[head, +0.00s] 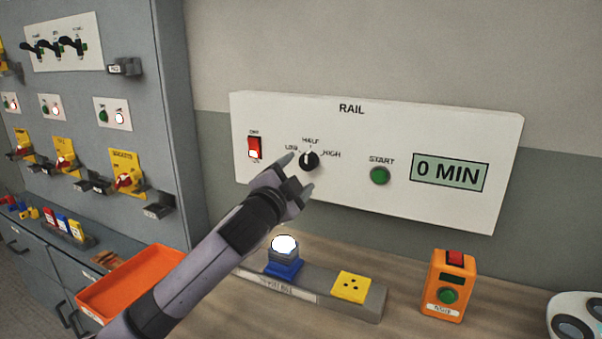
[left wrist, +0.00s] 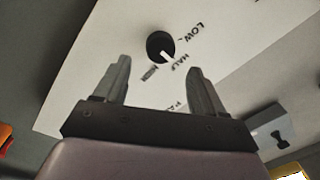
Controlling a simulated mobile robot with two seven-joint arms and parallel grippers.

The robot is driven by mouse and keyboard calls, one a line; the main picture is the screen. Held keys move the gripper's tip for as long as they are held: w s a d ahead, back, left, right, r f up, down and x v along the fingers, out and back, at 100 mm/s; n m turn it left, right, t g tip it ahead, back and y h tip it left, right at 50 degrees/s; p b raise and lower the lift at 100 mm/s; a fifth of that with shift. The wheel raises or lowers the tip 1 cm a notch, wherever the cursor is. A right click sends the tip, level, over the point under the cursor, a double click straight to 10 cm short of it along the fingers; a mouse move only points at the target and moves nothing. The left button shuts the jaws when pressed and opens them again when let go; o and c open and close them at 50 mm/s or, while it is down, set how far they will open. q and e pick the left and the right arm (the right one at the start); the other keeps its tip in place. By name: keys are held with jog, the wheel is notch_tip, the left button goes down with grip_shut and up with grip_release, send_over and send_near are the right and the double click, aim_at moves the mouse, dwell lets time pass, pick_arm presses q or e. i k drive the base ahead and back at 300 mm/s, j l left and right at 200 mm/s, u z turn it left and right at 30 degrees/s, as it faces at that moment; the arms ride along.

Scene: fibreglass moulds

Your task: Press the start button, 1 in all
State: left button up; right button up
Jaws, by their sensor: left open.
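The green start button (head: 380,175) sits on the white RAIL panel (head: 440,125), under the word START and left of a display (head: 448,172) reading 0 MIN. A black knob (head: 309,160) with LOW, HALF and HIGH marks is left of the button; its white pointer looks turned toward HALF. My left gripper (head: 297,174) is open and empty in front of the knob, left of the start button. In the left wrist view the knob (left wrist: 161,46) shows beyond the gap between the fingers (left wrist: 160,90); the start button is not visible there. My right gripper is out of view.
A red rocker switch (head: 254,148) is at the panel's left. Below, a grey rail (head: 340,302) holds a blue-based, white-topped device (head: 284,258) and a yellow block (head: 352,287). An orange box (head: 449,288) has its own green button. An orange tray (head: 128,278) is left.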

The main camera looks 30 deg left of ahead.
aim_at(379, 176)
jog(key=k+l, duration=0.15)
jog(key=k, duration=0.85)
